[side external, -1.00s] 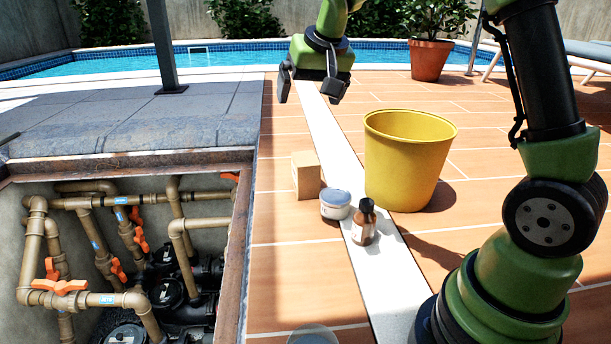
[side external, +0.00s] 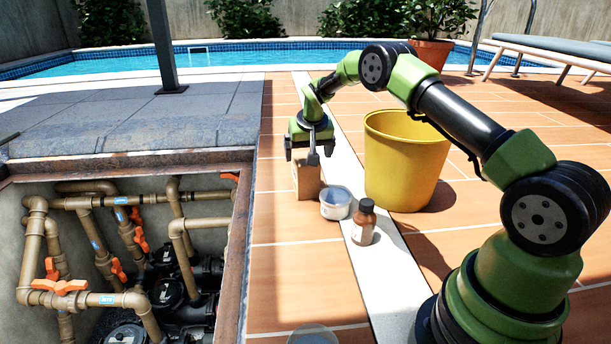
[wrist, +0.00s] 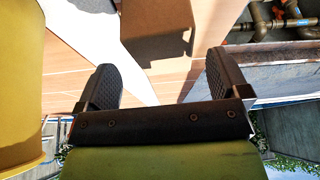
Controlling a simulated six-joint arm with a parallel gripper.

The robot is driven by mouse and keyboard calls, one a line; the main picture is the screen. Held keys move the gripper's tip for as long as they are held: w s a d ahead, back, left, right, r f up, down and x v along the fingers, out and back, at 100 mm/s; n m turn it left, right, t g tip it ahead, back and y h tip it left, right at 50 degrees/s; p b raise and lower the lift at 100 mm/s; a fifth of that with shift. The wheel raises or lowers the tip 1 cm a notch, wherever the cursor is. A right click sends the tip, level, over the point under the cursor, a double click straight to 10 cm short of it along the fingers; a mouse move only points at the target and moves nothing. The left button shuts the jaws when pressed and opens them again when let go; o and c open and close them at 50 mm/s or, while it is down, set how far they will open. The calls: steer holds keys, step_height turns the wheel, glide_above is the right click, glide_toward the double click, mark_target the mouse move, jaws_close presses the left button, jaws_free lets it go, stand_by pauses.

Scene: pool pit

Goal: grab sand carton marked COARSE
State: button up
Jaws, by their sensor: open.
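A small tan carton (side external: 307,182) stands on the terracotta tiles beside the pit, just left of a pale stone strip. No COARSE marking can be read on it. My gripper (side external: 304,158) is open and points down at the carton's top in the side view, with one finger in front of it. In the wrist view the brown carton (wrist: 155,30) shows ahead, between the two spread black fingers of my gripper (wrist: 164,82). I cannot tell whether the fingers touch it.
A white tub (side external: 336,204) and a brown bottle (side external: 363,222) stand close to the carton's right. A yellow bucket (side external: 404,165) is behind them. The open pit with pipes (side external: 120,260) lies left, its rusty edge (side external: 238,250) near the carton. Tiles in front are mostly clear.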

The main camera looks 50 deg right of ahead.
mark_target(306, 179)
steer(key=x, duration=0.4)
steer(key=shift+a+f, duration=0.15)
steer(key=shift+a, duration=0.05)
steer(key=shift+w, duration=0.1)
steer(key=c, duration=1.3)
